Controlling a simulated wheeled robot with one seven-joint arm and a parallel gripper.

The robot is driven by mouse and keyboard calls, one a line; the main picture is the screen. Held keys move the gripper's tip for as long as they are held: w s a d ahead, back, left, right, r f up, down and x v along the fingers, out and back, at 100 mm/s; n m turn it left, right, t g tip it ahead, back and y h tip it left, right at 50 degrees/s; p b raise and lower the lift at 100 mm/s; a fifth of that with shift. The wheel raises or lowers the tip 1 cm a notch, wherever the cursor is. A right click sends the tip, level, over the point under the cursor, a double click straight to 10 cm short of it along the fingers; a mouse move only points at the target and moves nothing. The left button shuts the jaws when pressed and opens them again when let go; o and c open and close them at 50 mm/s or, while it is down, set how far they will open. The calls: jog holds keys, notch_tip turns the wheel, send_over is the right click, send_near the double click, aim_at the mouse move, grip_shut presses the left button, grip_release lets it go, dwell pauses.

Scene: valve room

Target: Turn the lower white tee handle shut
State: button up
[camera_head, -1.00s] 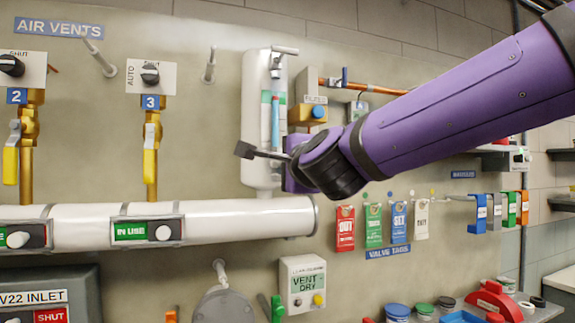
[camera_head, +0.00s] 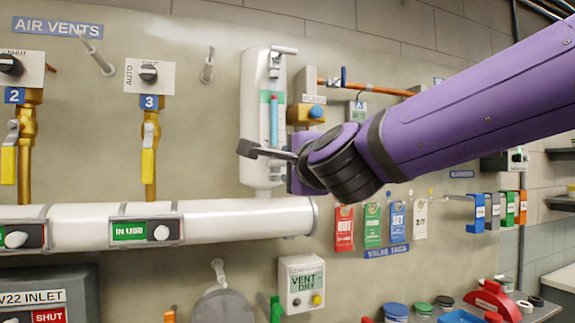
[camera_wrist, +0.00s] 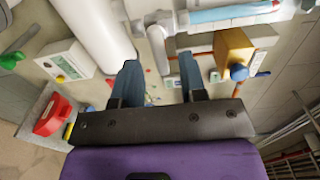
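In the head view the white gauge column (camera_head: 253,110) with its blue sight tube stands on the wall above the white main pipe. Its upper white tee handle (camera_head: 285,50) lies crosswise at the top. The lower tee handle is hidden there behind my wrist and hand. In the wrist view a white tee-shaped fitting (camera_wrist: 157,40) shows by the foot of the sight tube, just beyond my fingertips. My gripper (camera_wrist: 159,64) is open, its two blue-grey fingers apart, one on each side of that fitting's stem. I cannot tell whether they touch it.
The yellow bleed block (camera_wrist: 234,48) with a blue knob sits close beside the fingers. The white main pipe (camera_head: 250,217) runs below. The vent-dry box (camera_head: 302,284) and hanging valve tags (camera_head: 372,225) are lower on the wall.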

jog(key=v, duration=0.7)
jog(key=shift+s, duration=0.35)
jog(key=shift+d, duration=0.2)
jog(key=s+d+f+n+g+h, duration=0.2)
jog(key=s+d+f+n+g, duration=0.4)
jog(key=d+f, duration=0.4)
jog(key=s+d+f+n+g+h, duration=0.3)
jog(key=s+d+f+n+g, duration=0.3)
jog(key=s+d+f+n, duration=0.3)
jog(key=d+f, duration=0.2)
jog(key=d, duration=0.1)
jog(key=shift+d, duration=0.4)
jog(key=shift+s, duration=0.15)
